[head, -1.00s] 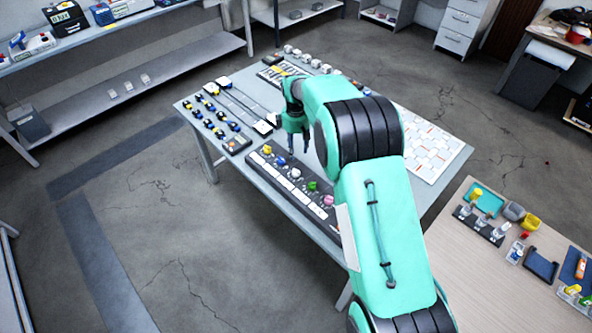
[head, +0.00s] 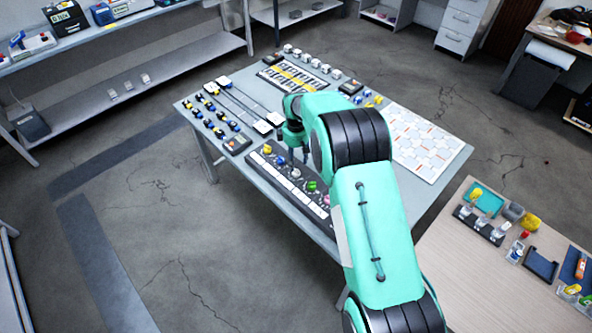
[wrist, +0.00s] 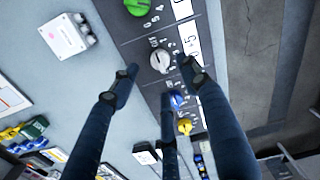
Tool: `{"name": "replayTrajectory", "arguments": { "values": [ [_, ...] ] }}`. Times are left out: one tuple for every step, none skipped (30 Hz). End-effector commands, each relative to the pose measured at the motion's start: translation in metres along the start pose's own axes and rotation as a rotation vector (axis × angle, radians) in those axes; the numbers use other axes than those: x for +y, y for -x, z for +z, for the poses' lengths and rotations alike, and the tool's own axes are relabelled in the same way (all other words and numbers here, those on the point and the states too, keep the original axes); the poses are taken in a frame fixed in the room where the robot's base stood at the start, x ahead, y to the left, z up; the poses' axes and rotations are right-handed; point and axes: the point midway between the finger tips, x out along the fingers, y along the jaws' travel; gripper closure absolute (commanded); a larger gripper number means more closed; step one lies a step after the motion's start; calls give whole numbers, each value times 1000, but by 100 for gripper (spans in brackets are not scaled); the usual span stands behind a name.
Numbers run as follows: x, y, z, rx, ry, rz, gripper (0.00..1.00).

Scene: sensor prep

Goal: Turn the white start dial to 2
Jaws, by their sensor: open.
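The white dial (wrist: 160,60) sits on a dark control strip (wrist: 134,48) between a green dial (wrist: 137,7) and a blue dial (wrist: 176,98). Small digits ring it, but I cannot tell which one it points at. My gripper (wrist: 158,75) is open and empty. In the wrist view two dark fingertips flank the white dial left and right, and a third finger reaches up near the blue dial. I cannot tell whether any finger touches. In the head view my gripper (head: 298,155) is over the strip, and the white dial (head: 295,173) shows just below it.
A yellow dial (wrist: 184,125) and a pink dial (head: 327,199) also sit on the strip. A white box (wrist: 66,36) is beside it in the wrist view. Rows of small connectors (head: 215,117) and a white patterned board (head: 425,140) share the table.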

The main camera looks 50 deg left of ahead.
Motion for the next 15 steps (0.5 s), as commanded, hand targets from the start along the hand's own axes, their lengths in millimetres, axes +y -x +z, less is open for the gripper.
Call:
{"name": "replayTrajectory", "arguments": {
  "values": [
    [-1, -10, 0, -1, 0, -2, 54],
    [-1, -15, 0, -1, 0, -1, 54],
    [-1, -21, 0, -1, 0, -2, 54],
    [-1, -26, 1, -2, 0, -2, 54],
    [-1, -30, 0, -2, 0, -2, 54],
    [0, -35, 0, -1, 0, -1, 54],
    [0, -39, 0, -1, 0, -1, 54],
    [0, -43, 0, 0, 0, -1, 54],
    [0, -47, 0, 0, 0, 0, 54],
    [0, -50, 0, 0, 0, 0, 54],
    [0, -53, 0, 0, 0, 0, 54],
    [0, -56, 0, 0, 0, -1, 54],
    [0, -58, 0, -1, 0, -1, 54],
    [0, -60, 0, -1, 0, -1, 54],
    [0, -63, 0, -1, 0, -1, 54]
  ]
}}
